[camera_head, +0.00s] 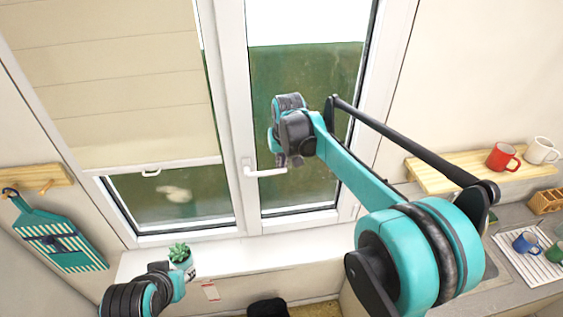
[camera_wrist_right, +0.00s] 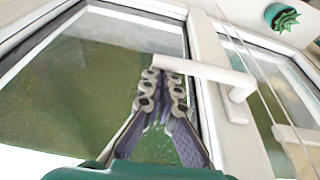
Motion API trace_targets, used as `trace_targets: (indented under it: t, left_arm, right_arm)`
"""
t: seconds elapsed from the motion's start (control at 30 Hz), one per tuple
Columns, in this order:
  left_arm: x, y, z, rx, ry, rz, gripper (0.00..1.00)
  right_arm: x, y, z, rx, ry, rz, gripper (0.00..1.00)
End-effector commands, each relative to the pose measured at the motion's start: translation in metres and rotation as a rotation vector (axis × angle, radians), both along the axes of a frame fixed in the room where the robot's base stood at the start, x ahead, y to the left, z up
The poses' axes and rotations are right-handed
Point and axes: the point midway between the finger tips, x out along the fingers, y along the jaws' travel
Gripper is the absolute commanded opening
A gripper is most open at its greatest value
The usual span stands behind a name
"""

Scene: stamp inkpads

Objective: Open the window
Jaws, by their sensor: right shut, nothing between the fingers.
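The window (camera_head: 238,90) has a white frame and looks shut. Its white handle (camera_head: 264,172) sits on the middle upright and its lever points sideways to the right. In the right wrist view the handle (camera_wrist_right: 210,73) reaches across to my fingertips. My right gripper (camera_head: 290,161) is at the lever's free end, in front of the right pane (camera_head: 300,190). In the right wrist view the fingers of my right gripper (camera_wrist_right: 164,76) are together and empty, their tips against or very near the lever; contact is unclear. Part of my left arm shows at the bottom left; its gripper does not show.
A potted plant (camera_head: 180,256) stands on the white sill (camera_head: 240,255). A beige blind (camera_head: 110,80) covers most of the left pane. A wooden shelf (camera_head: 440,173) with a red mug (camera_head: 502,157) and a white mug (camera_head: 541,150) is at right. A teal cutting board (camera_head: 60,240) hangs at left.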

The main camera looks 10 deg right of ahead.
Motion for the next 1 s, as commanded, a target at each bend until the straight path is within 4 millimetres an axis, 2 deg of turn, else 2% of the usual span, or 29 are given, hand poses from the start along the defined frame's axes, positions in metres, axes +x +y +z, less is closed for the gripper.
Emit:
trace_targets:
  t: [0.27,0.47,0.7,1.0]
  left_arm:
    - [0.000,0.000,-0.005,0.000,0.000,0.000,0.34]
    - [0.000,0.000,-0.007,0.000,0.000,0.000,0.34]
    - [0.000,0.000,-0.005,0.000,0.000,0.000,0.34]
    - [0.000,0.000,-0.002,0.000,0.000,0.000,0.34]
  right_arm:
    - [-0.043,-0.007,-0.001,0.001,0.004,0.126,0.00]
    - [-0.094,-0.025,-0.001,0.001,0.005,0.294,0.00]
    - [-0.154,-0.059,0.000,0.001,0.003,0.515,0.00]
    - [-0.208,-0.110,0.000,0.001,0.003,0.757,0.00]
